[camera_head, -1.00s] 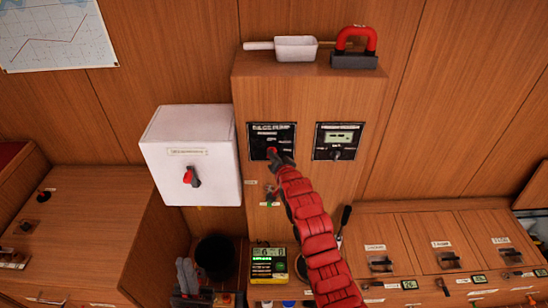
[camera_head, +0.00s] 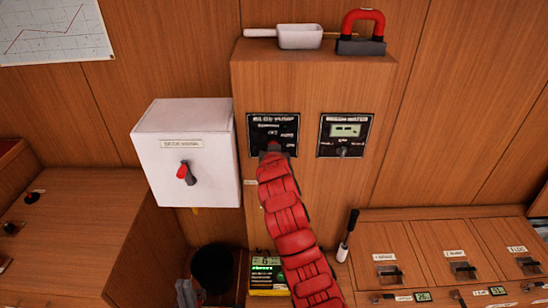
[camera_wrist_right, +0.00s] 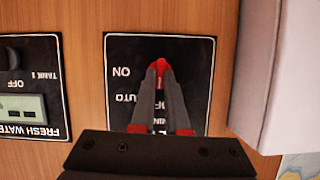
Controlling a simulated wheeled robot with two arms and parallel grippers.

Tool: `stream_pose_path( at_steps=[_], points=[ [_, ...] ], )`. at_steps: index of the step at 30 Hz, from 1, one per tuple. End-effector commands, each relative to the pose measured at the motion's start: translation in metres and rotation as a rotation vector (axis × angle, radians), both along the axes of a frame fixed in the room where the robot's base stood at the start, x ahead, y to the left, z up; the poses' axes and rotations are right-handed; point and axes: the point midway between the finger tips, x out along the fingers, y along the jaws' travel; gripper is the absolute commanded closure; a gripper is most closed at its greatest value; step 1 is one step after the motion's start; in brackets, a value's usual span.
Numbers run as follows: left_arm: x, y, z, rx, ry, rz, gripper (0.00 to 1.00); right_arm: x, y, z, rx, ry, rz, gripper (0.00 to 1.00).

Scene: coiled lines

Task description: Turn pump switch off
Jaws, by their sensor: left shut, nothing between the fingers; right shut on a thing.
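The bilge pump panel (camera_head: 262,122) is a black plate on the front of a wooden cabinet. The panel fills the middle of the right wrist view (camera_wrist_right: 196,62), upside down, with ON and AUTO legible. My right gripper (camera_wrist_right: 160,78) is shut on the red pump switch (camera_wrist_right: 161,65), whose tip shows between the fingertips. In the head view my red-sleeved right arm covers the switch and the panel's lower part. My left gripper (camera_head: 187,291) is low at the left, shut and empty, partly cut off by the frame's bottom edge.
A white box (camera_head: 184,130) with a red-tipped lever (camera_head: 185,173) juts out left of the panel. A fresh water panel (camera_head: 345,134) is to the right.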

Motion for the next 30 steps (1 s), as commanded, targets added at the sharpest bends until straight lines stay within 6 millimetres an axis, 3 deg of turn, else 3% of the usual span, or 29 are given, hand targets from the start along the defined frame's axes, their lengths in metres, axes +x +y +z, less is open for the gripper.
stream_pose_path(
  at_steps=[6,20,21,26,30],
  points=[
    [0.0,-0.0001,-0.0091,0.0,0.0,0.0,1.0,0.0002,0.0009,-0.0011,-0.058,0.0,0.0,1.0],
    [0.0,0.0,-0.0097,0.0,0.0,0.0,1.0,0.0002,0.0008,0.0,-0.075,0.001,0.001,1.0],
    [0.0,0.0,-0.0096,0.0,0.0,0.0,1.0,0.0001,0.0008,-0.0001,-0.075,0.001,0.001,0.86],
    [0.0,0.0,-0.0097,0.0,0.0,0.0,1.0,0.0001,0.0008,-0.0001,-0.074,0.001,0.001,0.57],
    [0.0,0.0,-0.0096,0.0,0.0,0.0,1.0,0.0001,0.0009,-0.0001,-0.074,0.001,0.0,0.57]
  ],
)
